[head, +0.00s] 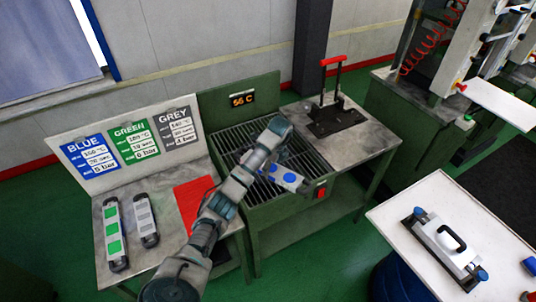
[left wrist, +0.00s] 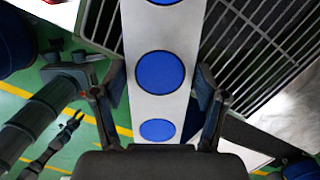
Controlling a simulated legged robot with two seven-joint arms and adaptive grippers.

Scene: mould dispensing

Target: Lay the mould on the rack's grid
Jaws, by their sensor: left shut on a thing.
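The mould (head: 285,178) is a light grey bar with round blue spots. It also shows in the left wrist view (left wrist: 186,20), running forward from between my fingers. My left gripper (head: 260,162) is shut on it; in the left wrist view the fingers (left wrist: 158,98) lie along its two sides. The mould is over the right front part of the rack's grid (head: 237,138), set askew to the bars. The grid bars (left wrist: 262,45) show beside it in the left wrist view. I cannot tell whether it touches them. My right gripper is not clearly seen.
A sign board (head: 120,145) stands behind two moulds, one with green patches (head: 114,232) and one with grey (head: 145,220). A red mat (head: 192,198) lies left of the rack. A red-handled black device (head: 336,117) is on the right. A white table (head: 440,210) holds a handled tool.

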